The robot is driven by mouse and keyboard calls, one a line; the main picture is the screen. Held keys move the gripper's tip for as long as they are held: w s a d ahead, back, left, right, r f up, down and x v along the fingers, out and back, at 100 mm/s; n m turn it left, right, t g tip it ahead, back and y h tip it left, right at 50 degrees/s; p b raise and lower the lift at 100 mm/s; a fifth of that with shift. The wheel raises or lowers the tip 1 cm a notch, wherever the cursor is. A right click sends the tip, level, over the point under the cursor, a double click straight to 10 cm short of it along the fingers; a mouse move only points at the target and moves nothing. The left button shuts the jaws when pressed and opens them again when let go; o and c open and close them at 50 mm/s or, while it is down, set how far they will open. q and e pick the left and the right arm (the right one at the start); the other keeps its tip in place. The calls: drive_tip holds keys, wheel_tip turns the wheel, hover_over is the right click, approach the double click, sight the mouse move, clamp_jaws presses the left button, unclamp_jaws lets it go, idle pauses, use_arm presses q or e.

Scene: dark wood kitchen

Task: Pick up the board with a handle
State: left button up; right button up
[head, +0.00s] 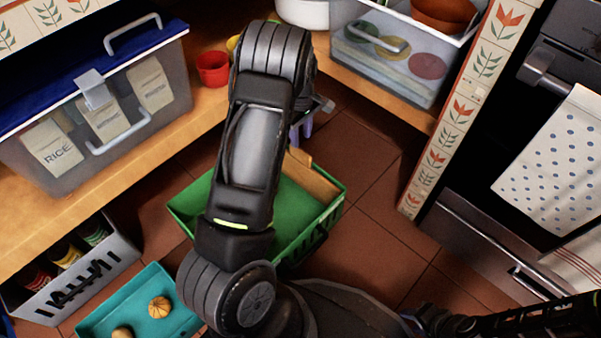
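A flat light-wood piece (312,181), which looks like the board, leans inside the far right side of the green crate (179,212) on the floor. A short tab stands up at its upper end, and my arm hides part of the crate. My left arm reaches up through the middle of the picture. Its gripper (322,106) shows only in small part beside the wrist, above the crate, and its fingers are mostly hidden. My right gripper (432,319) is low at the right edge of my base, dark and small, and its opening is unclear.
A clear bin with a blue lid (95,85) and a red cup (212,68) stand on the left wooden shelf. Another clear bin (395,65) is at the back. A teal tray (187,322) and a grey crate (115,262) sit lower left. An oven (490,245) stands right; open floor lies before it.

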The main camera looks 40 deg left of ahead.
sight(301, 149)
use_arm(q)
drive_tip(key=shift+f+b, duration=0.3)
drive_tip(key=shift+f, duration=0.75)
wheel_tip(301, 149, down, 5)
drive_tip(key=b, duration=0.3)
drive_tip(key=shift+r, duration=0.15)
drive_tip(key=shift+f, duration=0.3)
drive_tip(key=shift+c, duration=0.3)
clamp_jaws()
drive_tip(key=shift+w, duration=0.1)
idle(0.3)
